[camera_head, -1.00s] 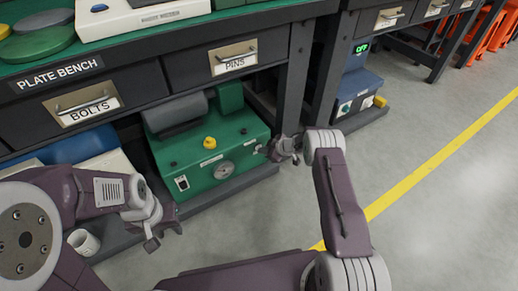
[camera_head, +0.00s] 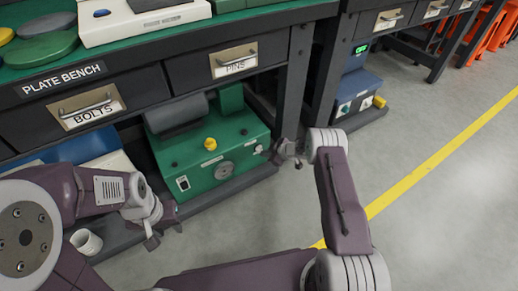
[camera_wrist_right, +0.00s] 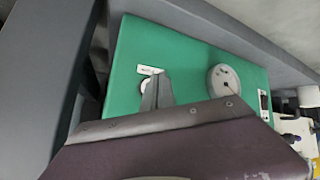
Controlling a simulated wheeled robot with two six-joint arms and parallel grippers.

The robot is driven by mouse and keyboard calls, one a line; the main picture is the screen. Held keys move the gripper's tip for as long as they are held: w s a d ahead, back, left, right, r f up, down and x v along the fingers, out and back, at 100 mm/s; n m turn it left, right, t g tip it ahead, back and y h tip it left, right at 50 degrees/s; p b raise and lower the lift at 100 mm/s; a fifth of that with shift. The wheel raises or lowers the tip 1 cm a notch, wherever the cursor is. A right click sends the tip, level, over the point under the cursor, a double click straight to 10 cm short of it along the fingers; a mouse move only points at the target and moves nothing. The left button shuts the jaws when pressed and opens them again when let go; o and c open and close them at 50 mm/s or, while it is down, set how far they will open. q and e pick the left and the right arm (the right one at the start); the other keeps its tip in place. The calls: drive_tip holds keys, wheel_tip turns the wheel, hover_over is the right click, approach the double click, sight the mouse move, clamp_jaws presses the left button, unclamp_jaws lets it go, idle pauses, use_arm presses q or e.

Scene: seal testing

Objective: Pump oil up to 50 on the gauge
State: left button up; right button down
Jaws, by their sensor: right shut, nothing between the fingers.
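The green oil pump unit (camera_head: 240,135) sits on the low shelf under the plate bench. Its front has a round gauge (camera_head: 224,170), a switch (camera_head: 183,184) and a small round button by the right end (camera_head: 258,149); a yellow knob (camera_head: 210,144) is on top. The gauge (camera_wrist_right: 223,79) also shows in the right wrist view, its reading too small to tell. My right gripper (camera_head: 275,153) is shut and empty at the button; in the right wrist view its fingertips (camera_wrist_right: 158,78) overlap the button, contact unclear. My left gripper (camera_head: 162,237) hangs in front of the unit's left side, its opening unclear.
A white mug (camera_head: 86,242) lies near the left arm. The bench's drawers (camera_head: 88,107) and leg (camera_head: 294,85) stand close above and beside the pump. A blue unit (camera_head: 357,92) with a green display is at right.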

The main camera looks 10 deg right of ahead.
drive_tip(key=s+p, duration=0.1)
drive_tip(key=s+d+p, duration=0.1)
drive_tip(key=s, duration=0.1)
drive_tip(key=s+p, duration=0.1)
drive_tip(key=shift+s+d, duration=0.25)
drive_tip(key=shift+d, duration=0.1)
